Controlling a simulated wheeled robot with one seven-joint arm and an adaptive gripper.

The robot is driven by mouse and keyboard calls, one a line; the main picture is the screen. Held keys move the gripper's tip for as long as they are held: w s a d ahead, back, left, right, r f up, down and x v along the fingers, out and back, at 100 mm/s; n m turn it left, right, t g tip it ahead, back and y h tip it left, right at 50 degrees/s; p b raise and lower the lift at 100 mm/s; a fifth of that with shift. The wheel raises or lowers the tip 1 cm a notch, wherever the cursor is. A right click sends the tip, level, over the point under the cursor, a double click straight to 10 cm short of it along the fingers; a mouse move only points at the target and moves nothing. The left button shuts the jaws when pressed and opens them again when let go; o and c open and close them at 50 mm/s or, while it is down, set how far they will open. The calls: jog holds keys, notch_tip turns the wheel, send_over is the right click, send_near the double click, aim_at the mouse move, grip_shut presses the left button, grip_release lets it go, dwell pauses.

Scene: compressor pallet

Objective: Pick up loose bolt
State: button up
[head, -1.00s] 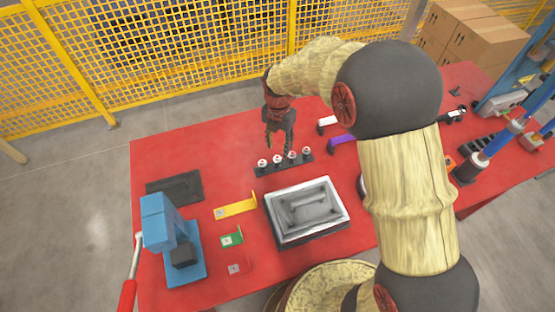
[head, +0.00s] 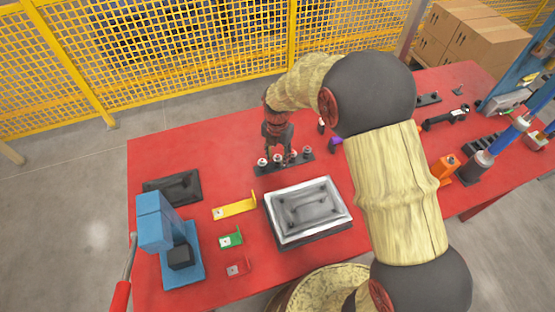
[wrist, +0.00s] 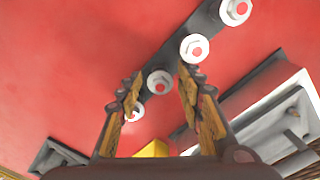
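In the head view the leftmost bolt (head: 262,162) and the rightmost bolt (head: 306,152) show clearly. No bolt visibly stands out as the loose one. My gripper (head: 278,153) is low over the middle of the row, pointing down. In the wrist view my gripper (wrist: 158,80) is open. One bolt (wrist: 160,82) shows between its fingertips, with gaps at the sides. Another bolt (wrist: 194,47) lies just past the right fingertip. The depth to the bolts is hard to judge.
The table's back left is clear.

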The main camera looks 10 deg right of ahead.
jog(key=shift+c, duration=1.4)
grip_shut()
jog(key=shift+r, duration=0.1)
